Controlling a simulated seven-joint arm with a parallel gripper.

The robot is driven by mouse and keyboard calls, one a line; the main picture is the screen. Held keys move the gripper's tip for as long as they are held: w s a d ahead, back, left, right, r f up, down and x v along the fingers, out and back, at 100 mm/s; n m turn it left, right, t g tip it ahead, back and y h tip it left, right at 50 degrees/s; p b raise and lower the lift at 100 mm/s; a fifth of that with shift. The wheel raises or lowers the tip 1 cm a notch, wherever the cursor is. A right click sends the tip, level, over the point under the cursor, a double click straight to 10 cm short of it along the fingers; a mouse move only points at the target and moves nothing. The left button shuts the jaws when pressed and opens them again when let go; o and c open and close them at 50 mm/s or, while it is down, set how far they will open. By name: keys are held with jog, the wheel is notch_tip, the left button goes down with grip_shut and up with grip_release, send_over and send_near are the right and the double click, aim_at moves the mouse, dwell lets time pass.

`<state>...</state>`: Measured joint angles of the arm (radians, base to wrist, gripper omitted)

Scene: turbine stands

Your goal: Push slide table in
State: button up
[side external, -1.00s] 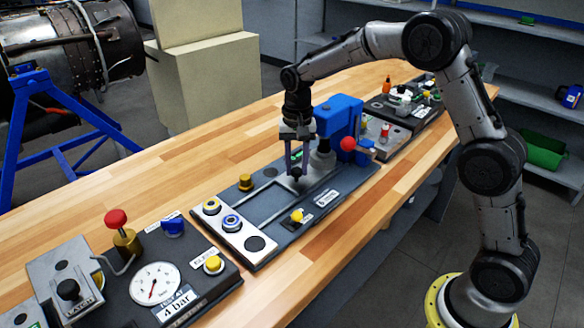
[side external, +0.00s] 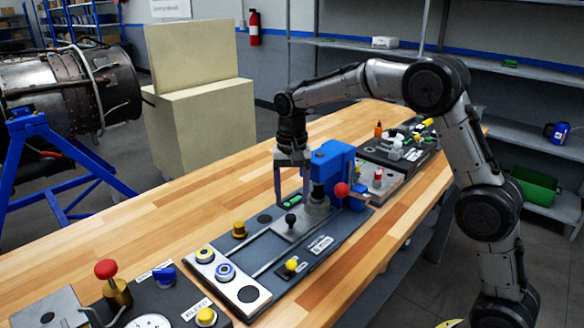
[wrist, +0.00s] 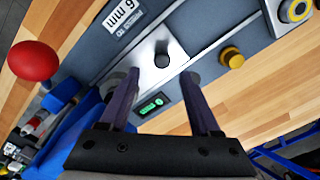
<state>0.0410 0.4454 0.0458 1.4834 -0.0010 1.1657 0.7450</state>
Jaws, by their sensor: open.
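The slide table is a grey metal plate (side external: 306,222) on rails in a dark base, at the blue press end. A black knob (side external: 291,219) stands upright on it; the plate (wrist: 146,75) and knob (wrist: 163,56) also show in the wrist view. An open rail section lies between the plate and the base's near-left end. My gripper (side external: 291,200) is open and empty, its fingers pointing down above and behind the knob. In the wrist view, my gripper (wrist: 160,80) has its fingers spread, with the knob showing beyond the gap, apart from both fingers.
The blue press (side external: 331,165) with a red ball handle (side external: 341,190) stands close right of my gripper. A yellow knob (side external: 239,230) and a silver panel with ring buttons (side external: 226,278) are at left. A small green display (wrist: 152,104) is near the fingers. Bare wood lies behind.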

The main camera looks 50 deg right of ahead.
notch_tip(320, 180, up, 9)
dwell(0.3)
jog(key=s+a+r+n+t, duration=0.1)
jog(key=s+r+t, duration=0.1)
jog(key=s+r, duration=0.45)
jog(key=s+r+n+t, duration=0.1)
jog(key=s+r, duration=0.2)
jog(key=s, duration=0.6)
jog(key=s+f+n+t, duration=0.2)
jog(key=s+f+n, duration=0.5)
jog(key=s+f, duration=0.5)
jog(key=s+a, duration=0.1)
jog(key=s, duration=0.2)
jog(key=shift+t, duration=0.3)
